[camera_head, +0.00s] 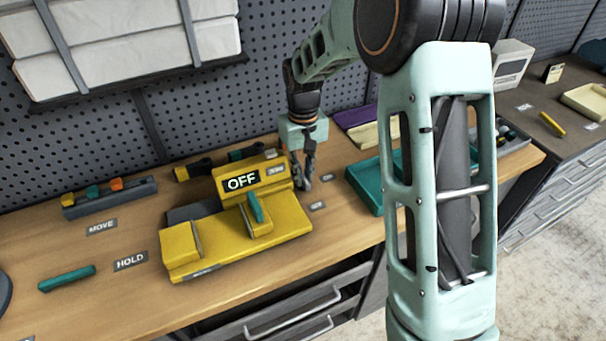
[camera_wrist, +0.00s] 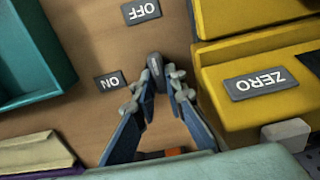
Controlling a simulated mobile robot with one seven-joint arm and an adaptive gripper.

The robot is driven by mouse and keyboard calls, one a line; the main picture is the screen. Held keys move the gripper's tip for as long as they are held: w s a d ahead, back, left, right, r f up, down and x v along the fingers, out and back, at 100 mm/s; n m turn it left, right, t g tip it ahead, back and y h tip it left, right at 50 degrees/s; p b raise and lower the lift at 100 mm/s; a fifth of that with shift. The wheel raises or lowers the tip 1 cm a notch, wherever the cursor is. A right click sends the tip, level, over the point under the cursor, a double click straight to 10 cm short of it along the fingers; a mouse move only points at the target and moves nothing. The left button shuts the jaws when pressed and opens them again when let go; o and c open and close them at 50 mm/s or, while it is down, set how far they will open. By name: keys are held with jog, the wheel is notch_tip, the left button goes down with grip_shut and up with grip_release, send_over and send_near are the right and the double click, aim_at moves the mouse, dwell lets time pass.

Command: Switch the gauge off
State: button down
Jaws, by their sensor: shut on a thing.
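The yellow gauge (camera_head: 205,235) sits on the wooden bench, and its display (camera_head: 241,181) reads OFF. A teal piece (camera_head: 255,207) stands on its front block. My gripper (camera_head: 303,182) is down at the right side of the gauge. In the wrist view my gripper (camera_wrist: 162,88) is shut on a small dark grey knob (camera_wrist: 155,66). The knob is beside the gauge's yellow body (camera_wrist: 235,60), near the ON label (camera_wrist: 110,81) and the OFF label (camera_wrist: 140,11). The knob's lower part is partly hidden by the fingers. A ZERO label (camera_wrist: 258,84) is on the yellow body.
A teal tray (camera_head: 366,190) is to the right of my gripper. A grey rack (camera_head: 110,197) with coloured pieces stands at the left, above a MOVE label (camera_head: 102,227). A green bar (camera_head: 67,278) lies near the HOLD label (camera_head: 131,261). The pegboard wall is behind.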

dwell(0.3)
jog(key=c, duration=2)
grip_release()
jog(key=shift+o, duration=0.2)
